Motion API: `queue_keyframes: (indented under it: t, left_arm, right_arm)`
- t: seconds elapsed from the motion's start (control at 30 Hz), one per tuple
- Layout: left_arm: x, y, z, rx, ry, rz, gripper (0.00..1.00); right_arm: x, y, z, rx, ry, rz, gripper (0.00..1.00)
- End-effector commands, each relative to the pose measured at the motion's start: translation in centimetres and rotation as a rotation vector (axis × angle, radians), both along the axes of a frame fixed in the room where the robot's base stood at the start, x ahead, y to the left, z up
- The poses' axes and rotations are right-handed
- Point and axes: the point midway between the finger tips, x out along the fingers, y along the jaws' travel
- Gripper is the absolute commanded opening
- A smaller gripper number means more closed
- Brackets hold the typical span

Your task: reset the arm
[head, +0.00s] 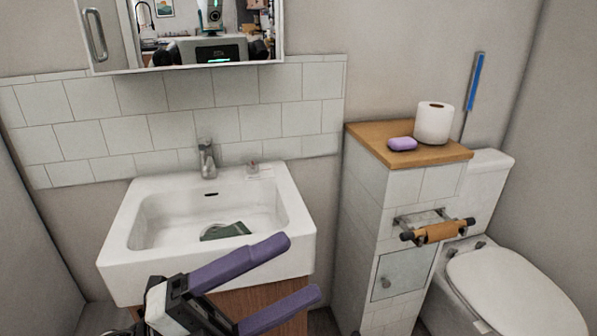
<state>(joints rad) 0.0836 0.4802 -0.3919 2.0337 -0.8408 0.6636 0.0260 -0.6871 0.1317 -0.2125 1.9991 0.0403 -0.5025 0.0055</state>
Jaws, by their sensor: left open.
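My left gripper (302,268) comes in from the bottom left, in front of the sink. Its two long purple fingers are apart, with nothing between them. The upper finger overlaps the sink's front rim in the picture. The white sink (128,275) is fixed to the tiled wall. A dark green item (226,231) lies in its basin; I cannot tell what it is. My right gripper is not in view.
A tiled cabinet (362,215) with a wooden top stands right of the sink, bearing a purple soap-like piece (402,143) and a white paper roll (433,123). A toilet (515,290) is at the right. A faucet (206,158) and mirror cabinet (180,66) are behind the sink.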

Motion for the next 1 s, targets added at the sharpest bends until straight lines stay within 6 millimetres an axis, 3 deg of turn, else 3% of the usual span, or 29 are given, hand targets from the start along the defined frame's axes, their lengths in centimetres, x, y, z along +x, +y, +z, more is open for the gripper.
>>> queue_keyframes:
  t: [0.07, 0.1, 0.2, 0.27, 0.4, 0.5, 0.6, 0.73, 1.0]
  left_arm:
    - [3.4, 2.9, -2.5, -0.193, 0.303, 0.173, 0.77]
    - [4.8, 4.7, -4.8, -0.274, 0.453, 0.263, 0.77]
    - [6.2, 8.3, -11.4, -0.412, 0.774, 0.444, 0.77]
    - [5.9, 10.0, -15.7, -0.47, 0.948, 0.538, 0.77]
    - [2.2, 12.7, -25.5, -0.563, 1.326, 0.725, 0.77]
    - [-1.8, 13.5, -31.1, -0.602, 1.557, 0.829, 0.77]
    - [-5.7, 13.8, -35.1, -0.623, 1.736, 0.902, 0.77]
    - [-9.2, 13.7, -37.9, -0.635, 1.883, 0.956, 0.77]
    - [-9.4, 13.6, -38.0, -0.636, 1.889, 0.959, 0.77]
  right_arm:
    - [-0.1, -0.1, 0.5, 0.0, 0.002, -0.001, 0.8]
    - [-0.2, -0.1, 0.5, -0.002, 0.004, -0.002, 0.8]
    - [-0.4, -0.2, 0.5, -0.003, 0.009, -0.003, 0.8]
    - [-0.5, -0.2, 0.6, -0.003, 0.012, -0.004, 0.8]
    - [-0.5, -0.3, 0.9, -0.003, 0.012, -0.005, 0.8]
    - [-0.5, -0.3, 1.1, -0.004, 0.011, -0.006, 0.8]
    - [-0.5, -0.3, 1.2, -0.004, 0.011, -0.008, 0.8]
    - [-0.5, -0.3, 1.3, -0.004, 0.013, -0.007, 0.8]
    - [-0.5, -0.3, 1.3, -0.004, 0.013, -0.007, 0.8]
